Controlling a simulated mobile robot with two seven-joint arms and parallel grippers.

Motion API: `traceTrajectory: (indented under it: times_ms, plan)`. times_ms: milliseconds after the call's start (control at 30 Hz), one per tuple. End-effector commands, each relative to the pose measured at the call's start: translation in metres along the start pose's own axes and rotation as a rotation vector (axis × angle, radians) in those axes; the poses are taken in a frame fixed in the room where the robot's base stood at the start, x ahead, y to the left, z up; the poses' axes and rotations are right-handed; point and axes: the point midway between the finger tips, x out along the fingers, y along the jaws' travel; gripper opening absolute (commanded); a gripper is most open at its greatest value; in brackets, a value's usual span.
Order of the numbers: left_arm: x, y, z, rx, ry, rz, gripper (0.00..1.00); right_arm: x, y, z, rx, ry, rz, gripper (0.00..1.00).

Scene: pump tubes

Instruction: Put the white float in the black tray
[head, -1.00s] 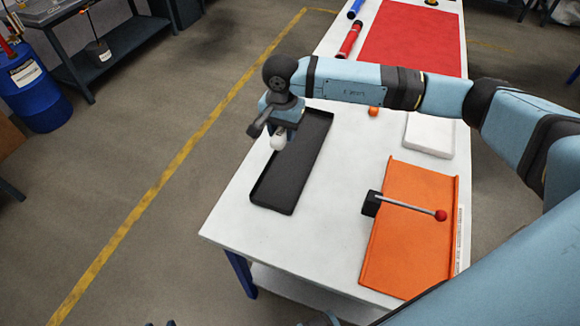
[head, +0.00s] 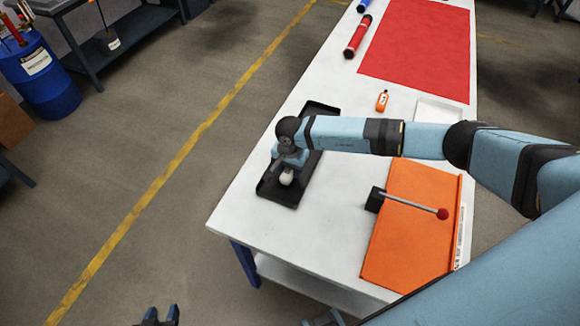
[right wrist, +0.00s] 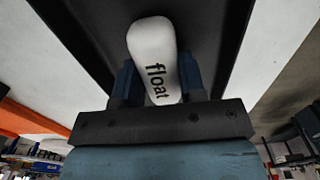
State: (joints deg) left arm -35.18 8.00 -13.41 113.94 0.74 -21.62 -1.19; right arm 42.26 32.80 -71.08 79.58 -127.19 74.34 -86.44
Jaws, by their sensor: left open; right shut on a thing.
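The white float (head: 287,177), marked "float", is between the fingers of my right gripper (head: 288,168). The right wrist view shows the float (right wrist: 152,58) gripped by both fingers of the right gripper (right wrist: 158,85), with the tray (right wrist: 212,30) behind it. In the head view the float is over the near part of the black tray (head: 279,199). I cannot tell whether it touches the tray floor. My arm hides the middle of the tray. My left gripper (head: 160,318) shows only at the bottom edge, open and empty, away from the table.
An orange bottle (head: 382,100), a white tray (head: 440,112), a red mat (head: 420,50) and a red tube (head: 357,38) are farther back. The table's near left corner is clear.

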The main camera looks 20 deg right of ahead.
Motion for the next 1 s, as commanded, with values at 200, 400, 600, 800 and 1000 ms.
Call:
traceTrajectory:
  times_ms: [200,400,600,800,1000]
  plan:
    - [0.0,0.0,-0.002,0.0,0.003,0.0,0.43,0.001,0.0,-0.001,0.0,0.002,-0.002,0.14]
    - [0.001,0.0,-0.002,0.0,0.007,0.001,0.43,0.003,0.0,-0.001,0.0,0.001,-0.001,0.49]
    - [0.001,0.0,-0.002,0.0,0.007,0.001,0.43,0.003,0.0,-0.001,0.0,0.001,-0.001,0.63]
    - [-0.002,0.001,-0.004,0.0,0.006,0.001,0.43,-0.001,0.0,-0.001,0.0,0.001,-0.002,0.63]
    - [0.001,0.001,0.0,0.0,0.005,0.001,0.43,-0.029,-0.001,-0.002,-0.002,0.005,-0.005,0.63]
